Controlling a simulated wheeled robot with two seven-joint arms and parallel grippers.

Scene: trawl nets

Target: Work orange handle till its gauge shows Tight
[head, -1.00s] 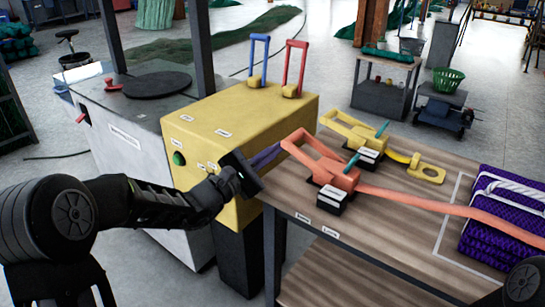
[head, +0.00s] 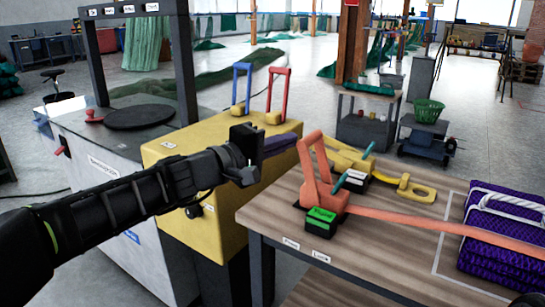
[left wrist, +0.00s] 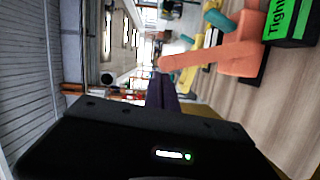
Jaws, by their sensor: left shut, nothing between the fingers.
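The orange ratchet handle (head: 317,168) stands raised on its base near the left end of the wooden table, with an orange strap (head: 410,222) running right from it. Its gauge (head: 320,216) is green in the head view; in the left wrist view the gauge (left wrist: 290,22) reads "Tight". My left gripper (head: 292,140) is shut and empty, its purplish fingers pointing at the upper end of the handle from the left. The fingers (left wrist: 160,92) also show in the left wrist view, close to the handle's end (left wrist: 170,63); I cannot tell if they touch.
A yellow ratchet (head: 350,160) with a teal grip lies behind the orange one. A yellow cabinet (head: 185,165) with blue and red levers stands left of the table. A purple net bundle (head: 500,235) lies at the table's right.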

